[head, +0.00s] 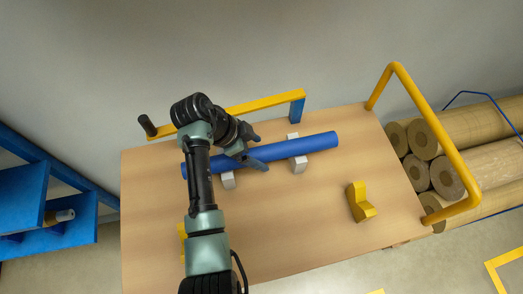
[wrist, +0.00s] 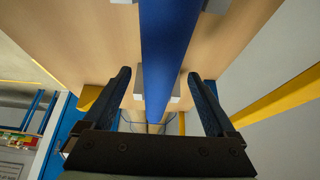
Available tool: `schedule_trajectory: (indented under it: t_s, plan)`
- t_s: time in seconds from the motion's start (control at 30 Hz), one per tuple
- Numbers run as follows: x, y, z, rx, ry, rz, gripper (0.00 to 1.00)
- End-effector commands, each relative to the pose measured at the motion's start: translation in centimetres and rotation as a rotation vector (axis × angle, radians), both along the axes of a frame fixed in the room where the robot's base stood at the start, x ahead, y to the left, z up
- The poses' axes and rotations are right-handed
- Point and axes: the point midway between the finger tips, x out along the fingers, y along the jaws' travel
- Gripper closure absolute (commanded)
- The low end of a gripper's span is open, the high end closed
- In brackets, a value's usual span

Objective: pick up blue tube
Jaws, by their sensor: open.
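The blue tube (head: 310,144) lies across grey-white support blocks on the wooden table in the head view. In the wrist view the blue tube (wrist: 166,50) runs lengthwise between the two dark fingers. My gripper (head: 258,152) is at the tube near its middle in the head view. My gripper (wrist: 160,92) is open in the wrist view, one finger on each side of the tube, with visible gaps. Part of the tube's left half is hidden behind my arm in the head view.
The wooden table (head: 300,220) has a yellow bracket (head: 359,202) at right and a yellow bar with a crank (head: 225,113) behind the tube. A yellow rail (head: 435,130) stands at the right edge, beside large rolls (head: 460,150). Blue shelving (head: 50,205) is at left.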

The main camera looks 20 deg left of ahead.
Motion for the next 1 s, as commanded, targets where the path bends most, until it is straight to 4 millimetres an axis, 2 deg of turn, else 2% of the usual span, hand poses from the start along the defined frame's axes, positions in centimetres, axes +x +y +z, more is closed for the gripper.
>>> schedule_trajectory:
  t_s: [0.1,0.3,0.37,0.8,0.83,1.0]
  plan:
    - [0.18,-0.34,-0.70,0.000,0.001,0.000,0.09]
    - [0.20,-0.33,-0.76,0.001,0.000,0.000,0.09]
    - [0.20,-0.32,-0.75,0.001,0.000,0.000,0.18]
    - [0.19,-0.30,-0.72,0.001,0.000,0.000,0.97]
    - [0.20,-0.30,-0.71,0.000,-0.001,0.000,1.00]
    - [0.22,-0.29,-0.68,0.001,-0.001,0.001,1.00]
